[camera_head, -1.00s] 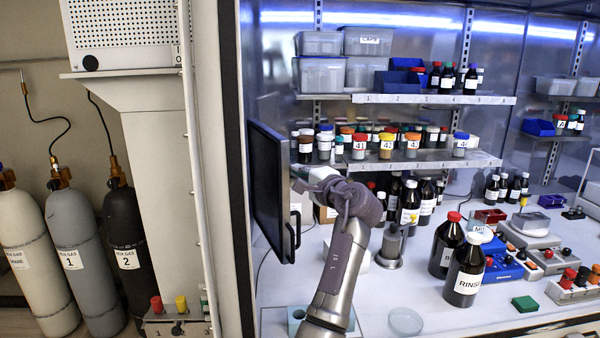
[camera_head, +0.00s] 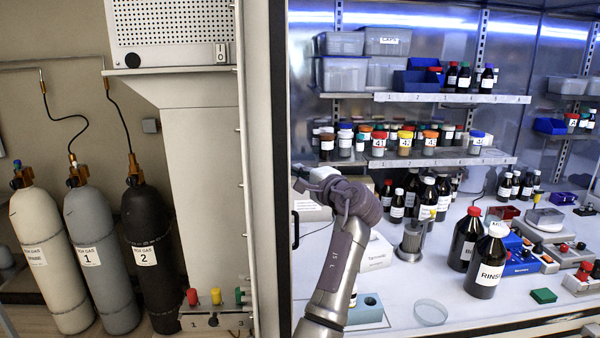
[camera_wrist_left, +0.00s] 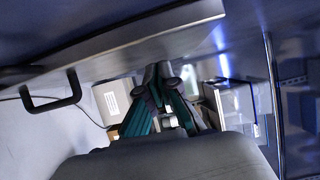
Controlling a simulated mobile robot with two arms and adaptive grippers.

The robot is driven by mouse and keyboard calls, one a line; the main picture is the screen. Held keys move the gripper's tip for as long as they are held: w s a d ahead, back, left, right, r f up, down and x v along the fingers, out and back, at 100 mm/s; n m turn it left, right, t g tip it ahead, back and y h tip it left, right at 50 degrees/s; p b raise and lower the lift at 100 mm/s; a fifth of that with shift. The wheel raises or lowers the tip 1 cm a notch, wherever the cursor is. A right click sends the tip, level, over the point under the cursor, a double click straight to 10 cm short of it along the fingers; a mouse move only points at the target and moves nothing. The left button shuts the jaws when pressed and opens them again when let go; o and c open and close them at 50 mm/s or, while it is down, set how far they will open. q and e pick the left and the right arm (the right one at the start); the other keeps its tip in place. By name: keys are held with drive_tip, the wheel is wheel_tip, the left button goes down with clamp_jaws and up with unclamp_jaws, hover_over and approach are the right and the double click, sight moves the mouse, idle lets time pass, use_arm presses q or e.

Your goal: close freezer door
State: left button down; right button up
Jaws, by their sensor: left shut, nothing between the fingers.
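The freezer door shows in the left wrist view as a grey slab (camera_wrist_left: 130,45) across the top, with a black bar handle (camera_wrist_left: 52,97) at its left. In the head view the door is almost edge-on and hard to separate from the dark upright frame; part of its handle (camera_head: 296,222) shows. My left gripper (camera_head: 303,178) is beside the door near the handle's top. In the wrist view its teal fingers (camera_wrist_left: 163,85) are together and empty, close below the door's edge; contact cannot be told. My right gripper is in neither view.
Bottles (camera_head: 487,262) and small devices stand on the white worktop (camera_head: 400,290) to the right. Shelves (camera_head: 440,98) with jars and boxes hang behind. Several gas cylinders (camera_head: 90,260) stand left of the frame. A shallow glass dish (camera_head: 430,312) lies near the front.

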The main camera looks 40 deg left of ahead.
use_arm(q)
drive_tip(key=v, duration=1.2)
drive_tip(key=shift+f, duration=0.1)
